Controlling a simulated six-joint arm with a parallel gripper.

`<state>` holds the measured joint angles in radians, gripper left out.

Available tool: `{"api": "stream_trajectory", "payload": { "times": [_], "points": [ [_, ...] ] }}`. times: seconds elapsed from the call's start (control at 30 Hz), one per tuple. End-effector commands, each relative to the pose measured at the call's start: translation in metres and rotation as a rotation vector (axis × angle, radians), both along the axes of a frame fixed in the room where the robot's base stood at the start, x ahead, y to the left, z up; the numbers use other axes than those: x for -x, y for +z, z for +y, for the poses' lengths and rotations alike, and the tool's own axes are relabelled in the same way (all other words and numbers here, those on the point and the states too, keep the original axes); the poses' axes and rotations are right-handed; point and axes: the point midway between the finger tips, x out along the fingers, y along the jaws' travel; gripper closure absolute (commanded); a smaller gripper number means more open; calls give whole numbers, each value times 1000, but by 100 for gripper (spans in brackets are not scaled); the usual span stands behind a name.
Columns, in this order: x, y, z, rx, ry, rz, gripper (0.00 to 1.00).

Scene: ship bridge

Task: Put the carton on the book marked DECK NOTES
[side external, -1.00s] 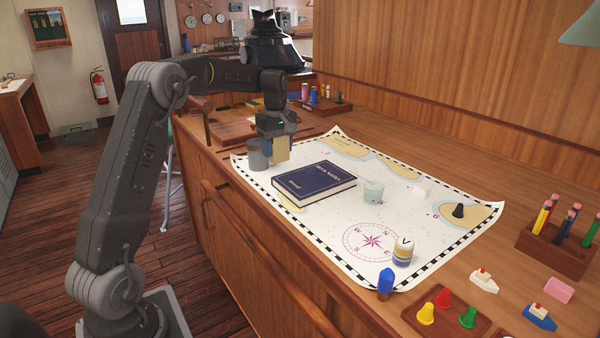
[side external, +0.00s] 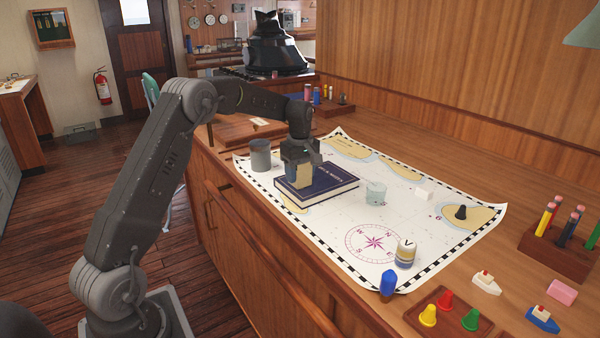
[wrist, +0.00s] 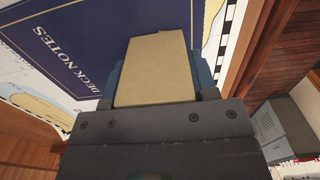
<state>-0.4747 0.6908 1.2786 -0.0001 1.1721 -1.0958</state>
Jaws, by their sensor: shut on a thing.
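The dark blue book marked DECK NOTES (side external: 335,184) lies flat on the chart, and its cover and title also show in the wrist view (wrist: 75,50). My gripper (side external: 300,172) is shut on the tan carton (side external: 299,194), which is upright at the left part of the book in the side view. In the wrist view the carton (wrist: 155,68) sits between the two fingers, beside the title lettering. I cannot tell whether the carton's lower end touches the cover. My gripper hides part of the book's left end.
A grey cup (side external: 261,155) stands left of the book. A striped jar (side external: 405,254) and a blue piece (side external: 388,283) are near the chart's front edge (side external: 350,268).

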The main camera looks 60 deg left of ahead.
Motion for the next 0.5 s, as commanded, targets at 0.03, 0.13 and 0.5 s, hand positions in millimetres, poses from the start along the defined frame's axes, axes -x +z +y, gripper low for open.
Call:
{"api": "stream_trajectory", "payload": {
  "times": [0.03,0.13,0.5],
  "points": [
    [0,-1,0,0,0,0,72],
    [0,-3,0,0,0,-1,45],
    [0,-2,0,0,0,-1,22]
  ]
}}
